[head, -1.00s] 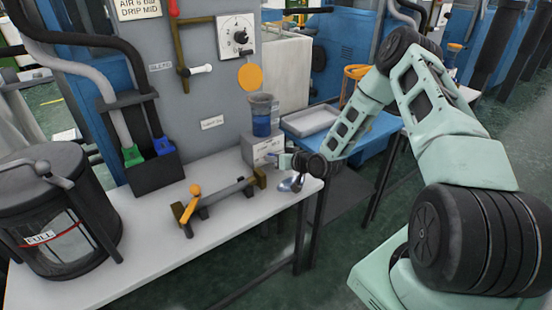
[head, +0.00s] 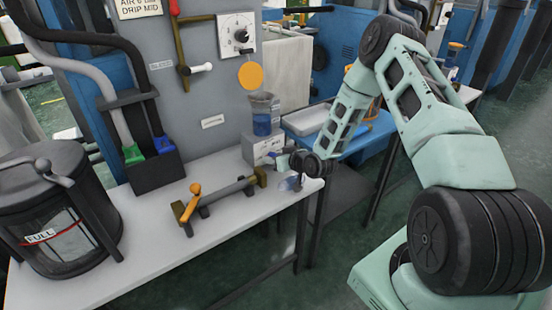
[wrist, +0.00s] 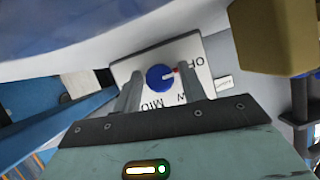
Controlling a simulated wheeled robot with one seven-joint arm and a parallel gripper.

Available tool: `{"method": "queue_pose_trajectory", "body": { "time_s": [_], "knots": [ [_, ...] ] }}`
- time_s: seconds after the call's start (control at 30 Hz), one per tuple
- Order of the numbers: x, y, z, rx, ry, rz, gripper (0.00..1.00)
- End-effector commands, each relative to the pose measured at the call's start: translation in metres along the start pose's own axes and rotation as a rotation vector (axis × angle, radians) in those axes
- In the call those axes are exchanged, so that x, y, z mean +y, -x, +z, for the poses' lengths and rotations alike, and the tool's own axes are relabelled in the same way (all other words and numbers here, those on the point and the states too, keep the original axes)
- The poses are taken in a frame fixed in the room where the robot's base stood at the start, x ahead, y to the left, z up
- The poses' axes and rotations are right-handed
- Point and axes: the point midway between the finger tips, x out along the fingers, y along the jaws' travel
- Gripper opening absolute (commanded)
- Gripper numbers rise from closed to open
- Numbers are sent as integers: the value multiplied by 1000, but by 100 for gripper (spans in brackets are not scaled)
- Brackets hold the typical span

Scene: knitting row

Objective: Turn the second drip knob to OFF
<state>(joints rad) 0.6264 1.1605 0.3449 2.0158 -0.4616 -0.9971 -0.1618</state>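A round blue knob (wrist: 158,78) with a red-tipped pointer sits on a white plate (wrist: 143,62) in the wrist view. The pointer faces right, toward letters that begin "OF"; "MID" reads upside down below the knob. My gripper (wrist: 160,82) is open, with one finger on each side of the knob in the picture. I cannot tell whether either finger touches it. In the head view my gripper (head: 283,161) is at the pale box (head: 258,146) under a clear cup of blue liquid (head: 263,116).
The white bench (head: 150,235) holds a brown rail with an orange lever (head: 194,190). A dark canister marked FULL (head: 55,215) stands at left. A dial (head: 240,35) and an orange disc (head: 251,76) are on the grey panel above. A pale tray (head: 305,120) lies right of the cup.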

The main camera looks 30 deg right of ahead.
Motion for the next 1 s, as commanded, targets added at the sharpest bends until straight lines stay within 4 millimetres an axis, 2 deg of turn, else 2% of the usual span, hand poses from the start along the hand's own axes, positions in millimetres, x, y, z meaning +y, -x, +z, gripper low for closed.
{"method": "queue_pose_trajectory", "body": {
  "time_s": [0.33, 0.47, 0.57, 1.0],
  "knots": [
    [0, 1, 0, 1, -2, 0, 50],
    [1, 13, -1, 1, -1, 0, 50],
    [0, 30, 0, 0, -2, 1, 50],
    [1, 132, 0, -1, -2, 3, 50]
  ]
}}
